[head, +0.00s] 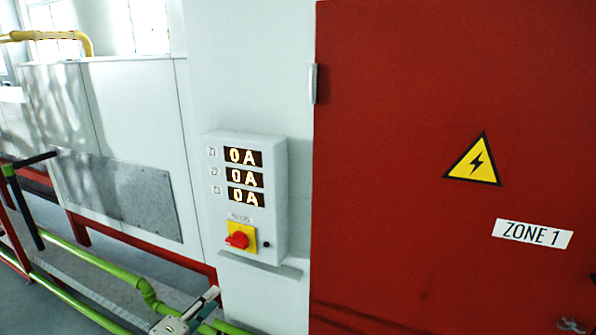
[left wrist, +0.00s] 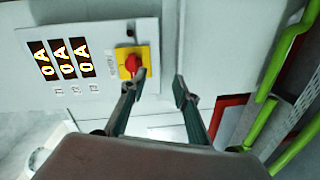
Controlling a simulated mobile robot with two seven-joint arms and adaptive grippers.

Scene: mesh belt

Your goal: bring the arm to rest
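My left gripper (head: 192,314) shows at the bottom edge of the head view, below the control box and apart from it. In the left wrist view its two fingers (left wrist: 158,88) stand spread with nothing between them. The light grey control box (head: 246,195) carries three displays reading 0 A and a red rotary switch (head: 238,240) on a yellow plate. In the left wrist view the red switch (left wrist: 136,67) appears just beyond the left fingertip; I cannot tell the exact gap. My right gripper is not clearly seen.
A red door (head: 400,150) with a warning triangle and a ZONE 1 label fills the right. Green pipes (head: 95,268) and a red frame run low at the left. A small grey piece (head: 572,325) at the bottom right is unclear.

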